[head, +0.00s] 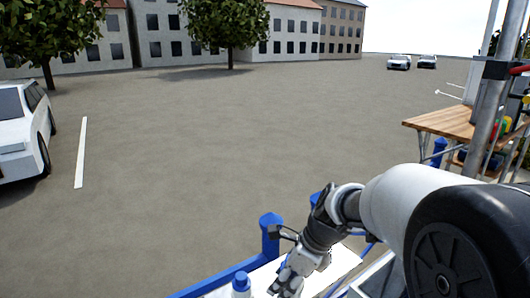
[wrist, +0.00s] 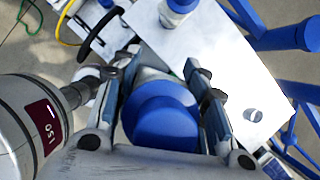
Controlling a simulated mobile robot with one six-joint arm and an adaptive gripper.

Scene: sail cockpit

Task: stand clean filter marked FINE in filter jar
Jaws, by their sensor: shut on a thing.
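My gripper (wrist: 163,72) is shut on a rounded blue thing (wrist: 160,118), which sits between the two fingers in the wrist view. No FINE marking shows on it, so I cannot tell whether it is the filter. In the head view my gripper (head: 286,282) is low in the picture, over the white worktop (head: 345,262). A white bottle-like thing with a blue cap (head: 241,282) stands just left of it. A similar blue-topped thing (wrist: 180,6) is at the top of the wrist view. I cannot make out which thing is the filter jar.
A pale cylinder with a maroon label (wrist: 42,125) is close at the left of the wrist view. A black hose (wrist: 95,35) and a yellow cable (wrist: 65,22) lie beyond it. Blue posts (head: 270,235) and rails edge the worktop. A wooden table (head: 445,122) is at the right.

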